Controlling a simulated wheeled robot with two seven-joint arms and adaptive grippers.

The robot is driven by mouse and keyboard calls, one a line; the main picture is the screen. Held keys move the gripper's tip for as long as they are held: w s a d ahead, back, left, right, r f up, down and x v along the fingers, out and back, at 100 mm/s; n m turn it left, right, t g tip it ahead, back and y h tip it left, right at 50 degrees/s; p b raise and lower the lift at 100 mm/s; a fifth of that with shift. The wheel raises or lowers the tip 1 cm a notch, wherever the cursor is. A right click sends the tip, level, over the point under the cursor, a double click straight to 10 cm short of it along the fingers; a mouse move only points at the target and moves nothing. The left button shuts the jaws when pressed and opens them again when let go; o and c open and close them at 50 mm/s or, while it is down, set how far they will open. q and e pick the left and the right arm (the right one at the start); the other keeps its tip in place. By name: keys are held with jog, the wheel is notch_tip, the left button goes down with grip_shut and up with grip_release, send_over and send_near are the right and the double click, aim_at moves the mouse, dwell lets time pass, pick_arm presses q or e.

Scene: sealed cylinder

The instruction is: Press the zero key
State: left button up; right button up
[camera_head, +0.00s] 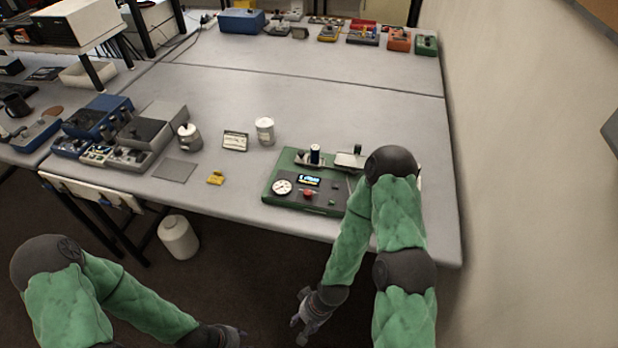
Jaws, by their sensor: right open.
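A green instrument box (285,173) sits near the front edge of the table. Its dark top panel has a round white gauge (282,187), a small lit display (309,181) and a red knob or button (308,194). A dark cylinder (315,154) stands upright at its back. Which control is the zero key is too small to tell. My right gripper (303,322) is open and empty, low in front of the table edge and apart from the box. My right arm hides the box's right end. My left gripper (238,334) is at the bottom edge, its fingers unclear.
A white lidded jar (265,131), a small sign (235,141), a metal pot (189,137), a yellow piece (216,178) and a grey plate (174,170) lie left of the box. Blue and grey devices (97,117) stand farther left. The table middle is clear. A wall bounds the right.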

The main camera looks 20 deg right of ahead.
grip_shut()
dwell(1.2)
